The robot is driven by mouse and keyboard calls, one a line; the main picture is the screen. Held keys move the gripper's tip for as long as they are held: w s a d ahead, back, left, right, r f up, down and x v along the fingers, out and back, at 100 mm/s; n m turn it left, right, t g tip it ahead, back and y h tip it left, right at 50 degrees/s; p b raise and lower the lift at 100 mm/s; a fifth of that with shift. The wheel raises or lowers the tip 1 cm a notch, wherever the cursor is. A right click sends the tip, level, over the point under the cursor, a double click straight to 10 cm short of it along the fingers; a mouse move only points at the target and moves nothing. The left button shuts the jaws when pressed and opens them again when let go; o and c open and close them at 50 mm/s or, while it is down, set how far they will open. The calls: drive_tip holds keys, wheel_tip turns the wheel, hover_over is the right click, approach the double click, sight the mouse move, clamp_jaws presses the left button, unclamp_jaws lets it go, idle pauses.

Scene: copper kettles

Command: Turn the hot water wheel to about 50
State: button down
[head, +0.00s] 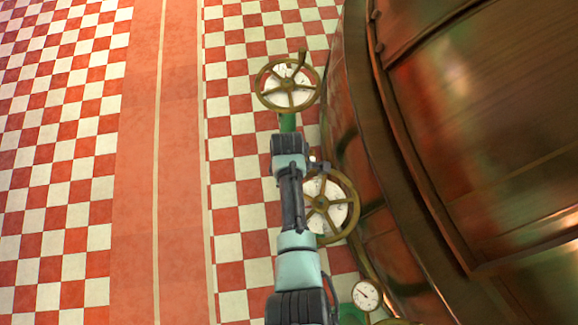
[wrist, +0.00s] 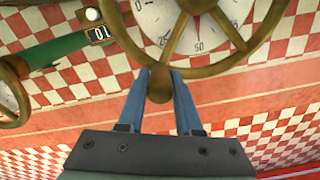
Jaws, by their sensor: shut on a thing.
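Two brass spoked wheels with white dials show in the head view, an upper wheel (head: 268,100) and a lower wheel (head: 354,205). I see no label that tells which is hot water. A red pointer (wrist: 197,22) lies close to the 50.
A large copper kettle (head: 480,130) fills the right of the head view. A round gauge (head: 366,294) is below the lower wheel. In the wrist view, a green pipe (wrist: 50,52) with a small counter (wrist: 97,33) and another wheel (wrist: 14,72) are at left. Checkered floor lies left.

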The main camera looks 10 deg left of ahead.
drive_tip(key=shift+s, duration=0.1)
drive_tip(key=c, duration=0.6)
unclamp_jaws()
wheel_tip(320, 180, up, 13)
drive_tip(key=p, duration=0.2)
drive_tip(key=shift+p, duration=0.35)
